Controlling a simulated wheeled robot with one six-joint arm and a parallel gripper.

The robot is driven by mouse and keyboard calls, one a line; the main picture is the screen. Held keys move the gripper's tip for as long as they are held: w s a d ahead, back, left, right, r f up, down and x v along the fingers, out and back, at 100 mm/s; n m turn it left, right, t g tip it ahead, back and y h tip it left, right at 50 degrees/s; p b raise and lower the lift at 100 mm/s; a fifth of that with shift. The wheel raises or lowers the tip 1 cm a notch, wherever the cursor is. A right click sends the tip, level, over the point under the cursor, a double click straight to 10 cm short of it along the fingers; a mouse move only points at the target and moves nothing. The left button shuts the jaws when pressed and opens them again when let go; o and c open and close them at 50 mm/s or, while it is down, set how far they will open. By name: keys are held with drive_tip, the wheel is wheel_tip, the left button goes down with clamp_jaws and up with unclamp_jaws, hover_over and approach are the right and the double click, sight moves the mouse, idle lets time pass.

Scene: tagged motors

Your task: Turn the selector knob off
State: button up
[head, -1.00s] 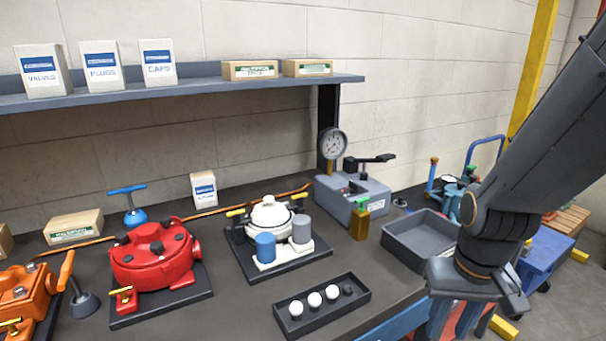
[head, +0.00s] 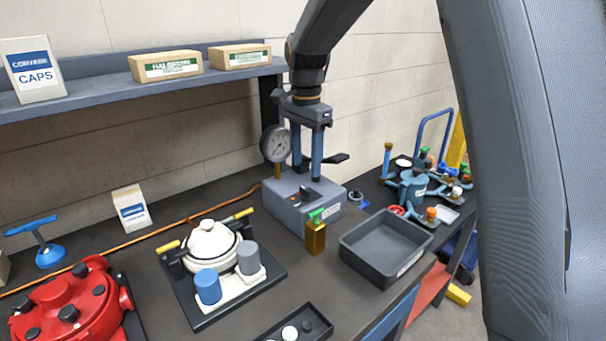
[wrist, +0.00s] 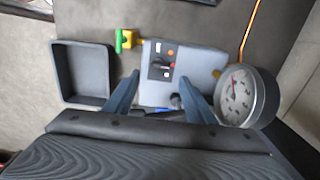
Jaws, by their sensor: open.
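The selector knob (head: 305,194) is a small dark knob on the sloped face of a grey box (head: 330,203) at the back of the bench. In the wrist view the knob (wrist: 159,68) shows near the middle of the box, with white marks and red or orange dots beside it. Its exact pointing is too small to tell. My gripper (head: 307,170) hangs above the box, pointing down, its two blue fingers apart and empty. In the wrist view my gripper (wrist: 157,84) has its fingertips on either side of the knob's line, apart from it.
A pressure gauge (head: 276,145) stands left of the box, close to my fingers. A dark lever (head: 335,159) juts out at the right. A brass block with green handle (head: 316,236) stands in front. An empty grey tray (head: 387,275) lies at front right.

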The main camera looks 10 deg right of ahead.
sight(305, 189)
wheel_tip(305, 189, down, 8)
drive_tip(key=shift+s+a+r+p, duration=0.15)
drive_tip(key=shift+r+p, duration=0.1)
drive_tip(key=shift+p, duration=0.9)
drive_tip(key=shift+c, duration=0.4)
drive_tip(key=c, duration=1)
drive_tip(key=shift+o, duration=0.2)
